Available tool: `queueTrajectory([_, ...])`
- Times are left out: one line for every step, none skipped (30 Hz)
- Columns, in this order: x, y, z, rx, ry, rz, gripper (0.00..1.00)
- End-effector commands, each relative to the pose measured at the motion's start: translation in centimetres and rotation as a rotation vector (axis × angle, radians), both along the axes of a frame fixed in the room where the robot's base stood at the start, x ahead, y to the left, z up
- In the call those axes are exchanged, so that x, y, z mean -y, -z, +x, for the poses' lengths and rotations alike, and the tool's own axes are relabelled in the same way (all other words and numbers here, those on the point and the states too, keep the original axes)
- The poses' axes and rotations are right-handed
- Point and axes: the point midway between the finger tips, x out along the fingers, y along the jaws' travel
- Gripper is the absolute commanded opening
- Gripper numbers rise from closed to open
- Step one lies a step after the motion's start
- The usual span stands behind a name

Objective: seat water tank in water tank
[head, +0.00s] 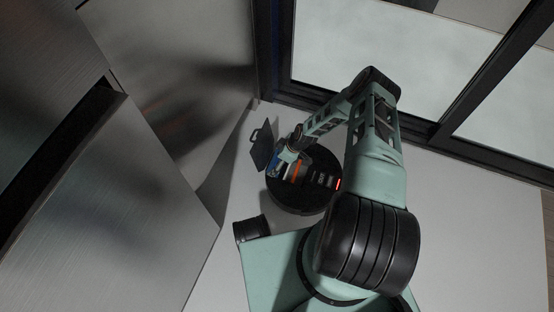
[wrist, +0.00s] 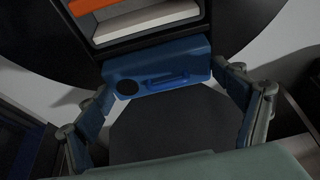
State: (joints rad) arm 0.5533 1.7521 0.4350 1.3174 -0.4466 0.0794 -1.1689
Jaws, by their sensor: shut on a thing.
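The water tank (wrist: 160,78) is a blue box with a dark round cap and a recessed handle; a bit of blue also shows in the head view (head: 273,170). My gripper (wrist: 164,82) is shut on it, one finger at each end. The tank lies along the near edge of a dark-framed bay (wrist: 205,22) in a large round black body (head: 318,194). Whether it touches the bay or sits in it, I cannot tell. Orange (wrist: 140,21) and white parts show inside the bay. In the head view my arm hides part of the round body.
A dark flat panel with a handle (head: 262,147) stands beside the round body. A short black cylinder (head: 252,228) is near my base. Metal cabinet fronts (head: 185,70) rise at the left and a dark-framed window (head: 400,60) at the back. Pale floor (head: 465,215) is clear at the right.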

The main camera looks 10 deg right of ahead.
Motion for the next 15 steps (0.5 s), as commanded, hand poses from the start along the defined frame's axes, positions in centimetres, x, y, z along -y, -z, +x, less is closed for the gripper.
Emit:
queueTrajectory([-0.04, 0.14, -0.01, 0.000, 0.001, 0.001, 0.52])
queueTrajectory([-0.04, 0.22, -0.01, 0.000, 0.001, 0.001, 0.52])
queueTrajectory([-0.04, 0.31, -0.01, 0.000, 0.001, 0.001, 0.52])
queueTrajectory([-0.04, 0.39, 0.00, 0.000, 0.001, 0.001, 0.52])
queueTrajectory([-0.02, 0.45, 0.01, 0.000, 0.001, 0.001, 0.52])
queueTrajectory([0.00, 0.54, 0.04, 0.001, 0.001, 0.001, 0.52])
queueTrajectory([0.00, 0.62, 0.06, 0.001, 0.001, 0.001, 0.52])
queueTrajectory([0.01, 0.68, 0.06, 0.001, 0.001, 0.001, 0.52])
queueTrajectory([0.01, 0.79, 0.05, 0.001, 0.001, 0.001, 0.52])
queueTrajectory([0.00, 0.87, 0.03, 0.001, 0.001, 0.001, 0.52])
queueTrajectory([-0.01, 0.96, 0.02, 0.000, 0.001, 0.001, 0.52])
queueTrajectory([-0.01, 0.92, 0.02, 0.001, 0.000, 0.001, 0.91])
queueTrajectory([-0.01, 0.92, 0.02, 0.000, 0.000, 0.000, 0.94])
queueTrajectory([0.00, 0.92, 0.02, 0.000, 0.000, 0.000, 0.98])
queueTrajectory([0.00, 0.92, 0.02, 0.000, 0.000, 0.000, 1.00])
